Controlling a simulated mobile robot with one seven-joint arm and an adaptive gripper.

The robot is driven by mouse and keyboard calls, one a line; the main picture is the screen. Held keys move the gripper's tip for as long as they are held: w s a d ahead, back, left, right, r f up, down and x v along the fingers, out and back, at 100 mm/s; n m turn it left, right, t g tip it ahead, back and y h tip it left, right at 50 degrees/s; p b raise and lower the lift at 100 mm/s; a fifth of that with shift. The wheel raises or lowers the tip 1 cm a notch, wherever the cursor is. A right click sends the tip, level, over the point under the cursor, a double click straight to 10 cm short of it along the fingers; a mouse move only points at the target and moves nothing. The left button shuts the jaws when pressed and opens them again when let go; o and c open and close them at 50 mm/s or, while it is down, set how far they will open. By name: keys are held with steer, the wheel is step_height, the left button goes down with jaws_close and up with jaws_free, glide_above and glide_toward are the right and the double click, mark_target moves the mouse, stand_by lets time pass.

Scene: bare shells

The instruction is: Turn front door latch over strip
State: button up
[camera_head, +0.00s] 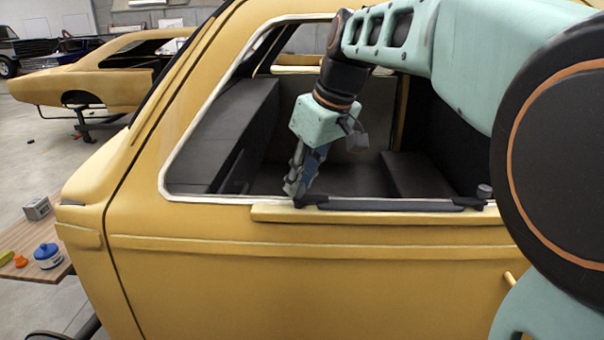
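The yellow door (300,285) of the car shell has a dark grey strip (390,205) lying along its window sill. A small black latch (311,202) sits at the strip's left end, partly hidden by my gripper. Whether it lies over the strip or beside it is hard to tell. Another dark latch with a round grey knob (484,191) stands at the strip's right end. My gripper (293,192) points down at the sill, its fingertips at or just left of the left latch. Its fingers overlap in this view, so their gap and any contact are unclear.
The white-edged window frame (190,150) surrounds the opening behind my gripper. Dark panels (235,135) fill the interior. Another yellow shell (100,75) stands behind.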

steer(key=o, duration=0.4)
steer(key=shift+c, duration=0.2)
steer(key=v, duration=1.2)
steer(key=shift+w, duration=0.1)
